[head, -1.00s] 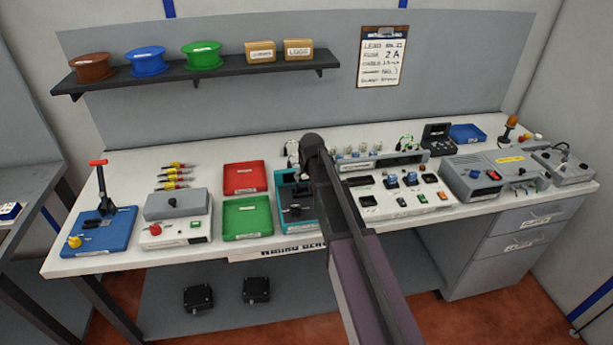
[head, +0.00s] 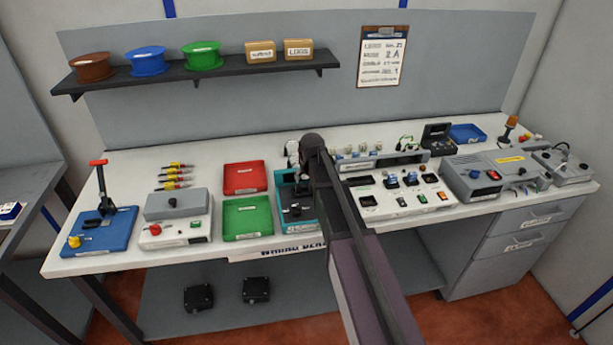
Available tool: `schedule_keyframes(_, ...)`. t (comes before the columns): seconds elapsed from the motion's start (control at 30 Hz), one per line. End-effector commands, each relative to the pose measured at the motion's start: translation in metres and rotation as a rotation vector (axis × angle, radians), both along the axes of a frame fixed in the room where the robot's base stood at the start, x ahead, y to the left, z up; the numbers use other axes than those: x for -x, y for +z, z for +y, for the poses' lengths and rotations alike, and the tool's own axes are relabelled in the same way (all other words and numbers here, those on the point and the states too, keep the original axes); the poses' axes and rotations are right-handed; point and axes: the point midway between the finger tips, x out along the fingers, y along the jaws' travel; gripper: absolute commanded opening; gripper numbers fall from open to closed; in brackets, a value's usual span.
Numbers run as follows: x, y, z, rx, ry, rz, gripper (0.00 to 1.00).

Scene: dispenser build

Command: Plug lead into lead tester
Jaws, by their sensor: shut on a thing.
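My gripper (head: 297,188) is small and dark, partly hidden by my own arm. It hangs over a teal unit (head: 283,224) at the bench's front middle. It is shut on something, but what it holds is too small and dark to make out. A black part shows in the teal unit just below the gripper; I cannot tell whether they touch. No lead can be picked out clearly at the gripper. I cannot read which unit is the lead tester. A white panel with switches (head: 432,206) and a grey box with a yellow label (head: 480,163) stand to the right.
A green tray (head: 247,219) and a red tray (head: 245,178) lie left of the teal unit. A grey-lidded unit (head: 178,206) and a blue lever press (head: 105,230) stand farther left. A rack (head: 383,161) stands behind the panel. The shelf (head: 195,74) is well above.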

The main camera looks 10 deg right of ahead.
Motion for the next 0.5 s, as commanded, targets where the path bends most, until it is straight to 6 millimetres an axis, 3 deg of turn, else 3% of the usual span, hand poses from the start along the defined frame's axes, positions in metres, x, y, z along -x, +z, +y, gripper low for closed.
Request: schedule_keyframes(0.5,0.0,-0.0047,0.0001,0.0,0.0,0.0,0.22)
